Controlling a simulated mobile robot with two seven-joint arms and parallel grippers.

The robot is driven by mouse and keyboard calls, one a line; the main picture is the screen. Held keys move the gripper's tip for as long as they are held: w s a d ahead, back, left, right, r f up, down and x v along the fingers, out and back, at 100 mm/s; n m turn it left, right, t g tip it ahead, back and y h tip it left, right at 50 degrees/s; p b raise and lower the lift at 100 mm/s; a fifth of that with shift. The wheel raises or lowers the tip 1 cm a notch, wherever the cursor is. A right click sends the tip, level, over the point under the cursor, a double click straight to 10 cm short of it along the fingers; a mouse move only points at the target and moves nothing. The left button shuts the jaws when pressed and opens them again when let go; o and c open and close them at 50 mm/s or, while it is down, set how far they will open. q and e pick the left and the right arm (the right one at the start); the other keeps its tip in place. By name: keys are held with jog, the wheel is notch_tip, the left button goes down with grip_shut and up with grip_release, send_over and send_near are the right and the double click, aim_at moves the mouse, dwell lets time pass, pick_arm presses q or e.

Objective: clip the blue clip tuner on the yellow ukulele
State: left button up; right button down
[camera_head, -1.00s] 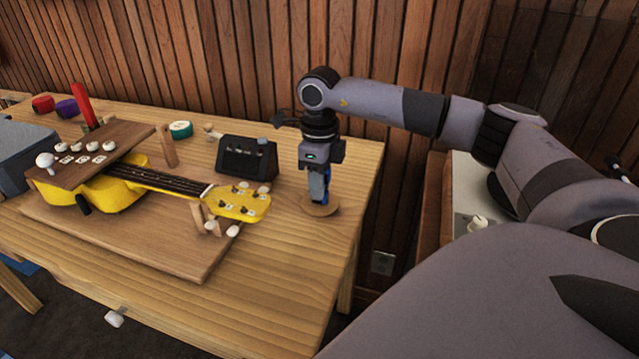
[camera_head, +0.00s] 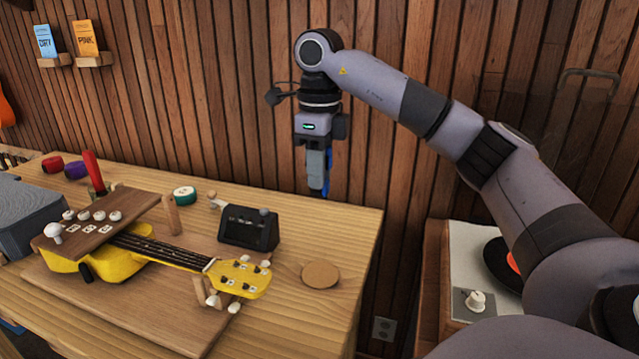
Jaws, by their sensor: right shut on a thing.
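The yellow ukulele (camera_head: 112,262) lies on a wooden board on the table, its neck pointing right and its headstock (camera_head: 240,277) propped on a small wooden rest. My right gripper (camera_head: 318,188) points down above the back right of the table, to the right of the headstock and higher than it. It is shut on the blue clip tuner (camera_head: 327,172), which is mostly hidden by the fingers. A round cork-coloured disc (camera_head: 320,274) lies bare on the table below the gripper. My left gripper is not in view.
A black device (camera_head: 248,228) stands behind the headstock. A wooden post (camera_head: 173,214), a green-and-white roll (camera_head: 185,194) and a brown panel with white knobs (camera_head: 120,205) stand near the ukulele. A wood-slat wall is close behind. A turntable (camera_head: 462,280) stands right of the table.

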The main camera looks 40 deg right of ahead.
jog(key=shift+r, duration=0.3)
jog(key=shift+a+p, duration=0.35)
jog(key=shift+p, duration=0.25)
jog(key=s+a+f+p, duration=0.3)
jog(key=a+p, duration=0.2)
jog(key=a, duration=0.1)
jog(key=s+a+f+p, duration=0.2)
jog(key=s+a+p, duration=0.1)
jog(key=a+p, duration=0.15)
notch_tip(320, 180, down, 8)
jog(key=b, duration=0.5)
jog(key=shift+a+b, duration=0.35)
jog(key=shift+a, duration=0.1)
jog(key=shift+b, duration=0.35)
jog(key=shift+w+a, duration=0.25)
jog(key=shift+w, duration=0.3)
dwell(0.8)
jog(key=shift+b, duration=0.3)
dwell(0.3)
